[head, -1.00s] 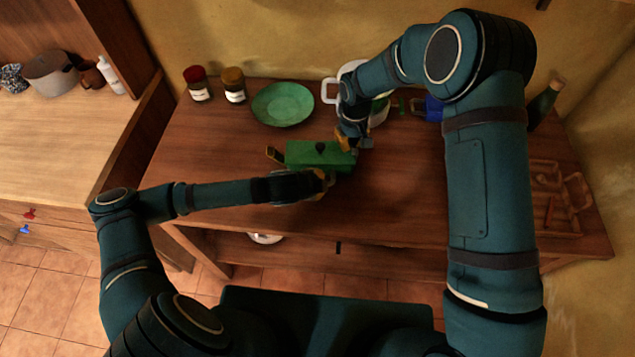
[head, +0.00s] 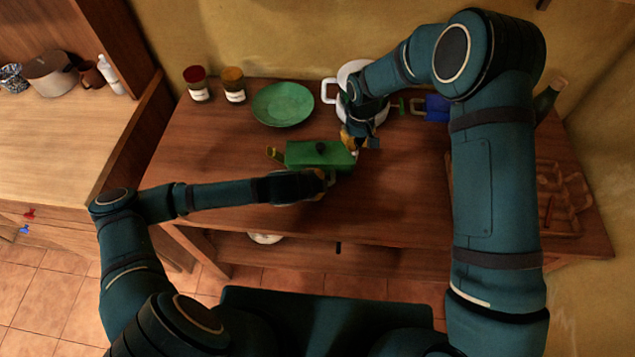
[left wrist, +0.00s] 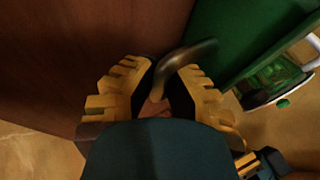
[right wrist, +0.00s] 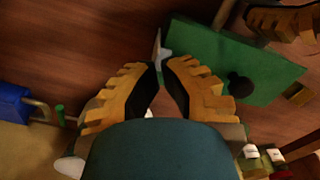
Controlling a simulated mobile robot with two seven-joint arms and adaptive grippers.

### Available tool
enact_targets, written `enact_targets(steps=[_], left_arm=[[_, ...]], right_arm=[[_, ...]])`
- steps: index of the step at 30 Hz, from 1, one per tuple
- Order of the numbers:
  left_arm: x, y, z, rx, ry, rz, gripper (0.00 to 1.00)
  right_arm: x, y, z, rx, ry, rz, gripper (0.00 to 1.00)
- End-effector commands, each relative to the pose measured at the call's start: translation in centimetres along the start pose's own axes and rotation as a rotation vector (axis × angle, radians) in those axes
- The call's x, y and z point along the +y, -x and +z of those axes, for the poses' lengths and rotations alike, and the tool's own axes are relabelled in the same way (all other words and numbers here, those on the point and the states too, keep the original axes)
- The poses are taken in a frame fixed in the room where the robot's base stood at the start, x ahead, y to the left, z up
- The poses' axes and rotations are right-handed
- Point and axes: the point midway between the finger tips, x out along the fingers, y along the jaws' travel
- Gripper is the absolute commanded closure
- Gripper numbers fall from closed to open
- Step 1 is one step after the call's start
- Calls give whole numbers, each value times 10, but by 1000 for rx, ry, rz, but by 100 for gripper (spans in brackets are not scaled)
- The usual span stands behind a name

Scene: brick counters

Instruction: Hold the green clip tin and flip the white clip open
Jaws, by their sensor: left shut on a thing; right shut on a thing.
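The green clip tin (head: 305,152) sits on the wooden table, with a dark knob on top and a small brass-coloured piece at its left end. It also shows in the right wrist view (right wrist: 205,58) and left wrist view (left wrist: 235,35). My left gripper (head: 322,180) is at the tin's near side, shut on its dark curved handle (left wrist: 190,55). My right gripper (head: 352,142) is at the tin's right end. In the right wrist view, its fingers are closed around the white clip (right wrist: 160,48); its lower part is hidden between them.
A white pot (head: 352,70) stands just behind my right gripper. A green plate (head: 283,104), two jars (head: 198,90) and a blue object (head: 437,107) are at the back. A wooden tray (head: 550,225) lies at the right. The table's middle right is fairly clear.

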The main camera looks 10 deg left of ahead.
Motion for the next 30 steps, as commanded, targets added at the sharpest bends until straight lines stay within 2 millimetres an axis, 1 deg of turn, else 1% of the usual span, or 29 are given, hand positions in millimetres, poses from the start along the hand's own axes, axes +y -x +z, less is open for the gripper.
enact_targets(steps=[10,24,30], left_arm=[[0,0,0,-1,0,1,100],[0,0,0,-1,0,1,100],[0,0,0,-1,0,1,100]], right_arm=[[12,0,6,0,-1,0,100],[14,0,7,0,0,0,100],[18,-4,9,-1,-1,0,100]])
